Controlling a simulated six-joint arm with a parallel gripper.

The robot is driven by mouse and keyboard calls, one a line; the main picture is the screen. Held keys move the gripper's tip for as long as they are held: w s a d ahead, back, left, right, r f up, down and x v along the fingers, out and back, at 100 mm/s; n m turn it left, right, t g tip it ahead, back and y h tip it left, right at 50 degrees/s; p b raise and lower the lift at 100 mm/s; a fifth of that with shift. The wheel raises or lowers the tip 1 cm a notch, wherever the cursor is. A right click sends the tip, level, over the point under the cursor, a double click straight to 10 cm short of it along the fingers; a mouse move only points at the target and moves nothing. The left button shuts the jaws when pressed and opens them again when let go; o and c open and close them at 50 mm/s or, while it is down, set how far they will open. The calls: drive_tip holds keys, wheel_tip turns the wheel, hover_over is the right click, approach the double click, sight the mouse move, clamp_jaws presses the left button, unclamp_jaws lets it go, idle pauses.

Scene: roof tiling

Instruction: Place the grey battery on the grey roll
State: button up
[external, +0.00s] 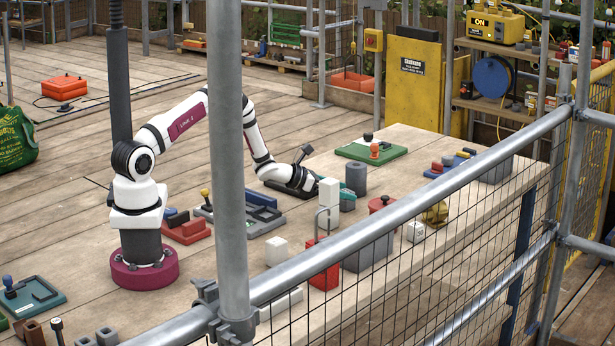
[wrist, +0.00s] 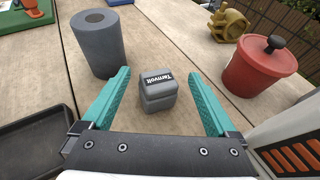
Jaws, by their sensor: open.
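The grey battery (wrist: 158,92), a small block with a black label reading "Tarnvolt", stands on the wooden table between the teal fingers of my gripper (wrist: 158,98) in the wrist view. The fingers are open, with a gap on each side of it. The grey roll (wrist: 98,44) is an upright cylinder with a hole in its top, just beyond the left finger. In the external view the roll (external: 355,179) stands right beside my gripper (external: 335,194).
A red lidded pot (wrist: 262,66) stands close to the right finger, with a brass-coloured valve-like part (wrist: 228,24) behind it. A black tray (wrist: 32,128) lies at left. A white block (external: 329,192) stands near my gripper. A green board (external: 371,150) lies further back.

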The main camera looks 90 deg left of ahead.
drive_tip(key=x, duration=0.4)
drive_tip(key=shift+w+f, duration=0.25)
drive_tip(key=shift+w, duration=0.05)
clamp_jaws()
